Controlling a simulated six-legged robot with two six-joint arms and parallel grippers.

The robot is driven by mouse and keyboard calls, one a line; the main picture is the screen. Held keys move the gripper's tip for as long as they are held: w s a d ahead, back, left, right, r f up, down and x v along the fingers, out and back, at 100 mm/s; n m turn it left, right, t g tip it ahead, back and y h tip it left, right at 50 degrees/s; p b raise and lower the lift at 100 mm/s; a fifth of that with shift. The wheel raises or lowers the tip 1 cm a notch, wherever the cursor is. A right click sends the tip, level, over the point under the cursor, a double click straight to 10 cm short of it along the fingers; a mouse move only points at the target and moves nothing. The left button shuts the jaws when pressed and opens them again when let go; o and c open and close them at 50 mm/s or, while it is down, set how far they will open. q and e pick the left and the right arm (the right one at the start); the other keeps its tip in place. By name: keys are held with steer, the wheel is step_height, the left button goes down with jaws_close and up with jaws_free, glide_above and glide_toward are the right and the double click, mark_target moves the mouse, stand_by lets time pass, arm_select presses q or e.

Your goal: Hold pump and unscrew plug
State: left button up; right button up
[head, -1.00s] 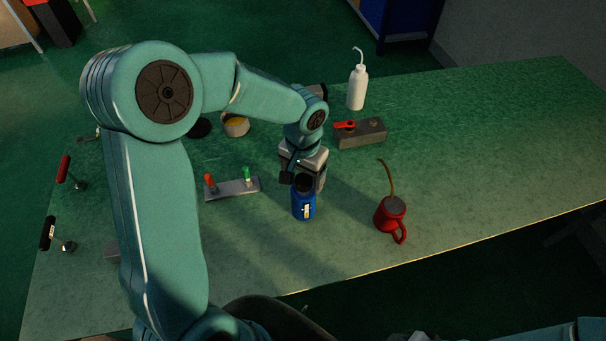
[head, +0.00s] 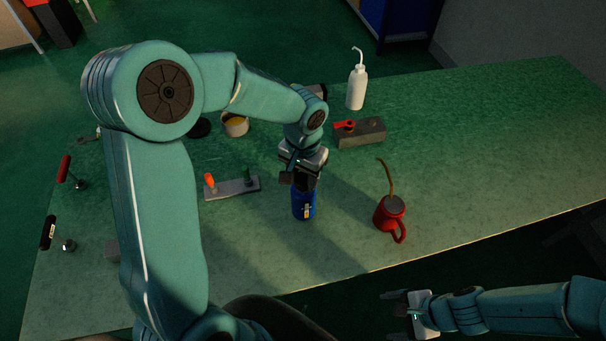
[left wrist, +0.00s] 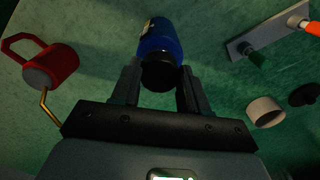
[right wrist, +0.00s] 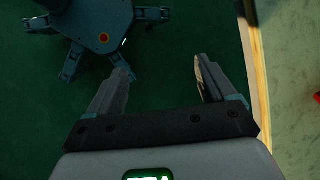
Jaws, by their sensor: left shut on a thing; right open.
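A blue cylinder with a black top (head: 303,206), which I take for the pump with its plug, stands upright on the green bench. It also shows in the left wrist view (left wrist: 160,42), with its black top (left wrist: 158,74) between the fingers. My left gripper (head: 301,181) is shut on it near the top and hides much of the black part in the head view. My right gripper (head: 391,301) is open and empty, off the bench's front edge. Its spread fingers show over the floor in the right wrist view (right wrist: 163,72).
A red can with a thin spout (head: 390,214) stands right of the cylinder. A grey plate with orange and green pegs (head: 236,188) lies left. Behind are a grey block with a red lever (head: 362,135), a white bottle (head: 357,88) and a round tin (head: 235,125). The bench's right side is clear.

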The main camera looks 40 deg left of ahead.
mark_target(314, 208)
steer(key=w+a+r+m+y, duration=0.1)
steer(key=w+a+m+y, duration=0.1)
steer(key=a, duration=0.3)
steer(key=w+a+r+m+y, duration=0.2)
steer(key=a, duration=0.3)
steer(key=w+a+r+m+y, duration=0.1)
steer(key=w+a+r+y, duration=0.1)
steer(key=a, duration=0.3)
steer(key=shift+a+r+m, duration=0.1)
steer(key=shift+a+m, duration=0.3)
steer(key=w+a+m+y, duration=0.1)
steer(key=a, duration=0.1)
steer(key=w+a+r+t+y, duration=0.1)
steer(key=a, duration=0.1)
steer(key=w+a+m+t+y, duration=0.1)
steer(key=w+a, duration=0.1)
steer(key=shift+a+r+m, duration=0.3)
steer(key=shift+r, duration=0.05)
steer(key=shift+w+a, duration=0.15)
steer(key=shift+a, duration=0.2)
steer(key=x, duration=0.9)
steer(key=shift+a, duration=0.2)
steer(key=shift+c, duration=0.4)
steer(key=c, duration=0.5)
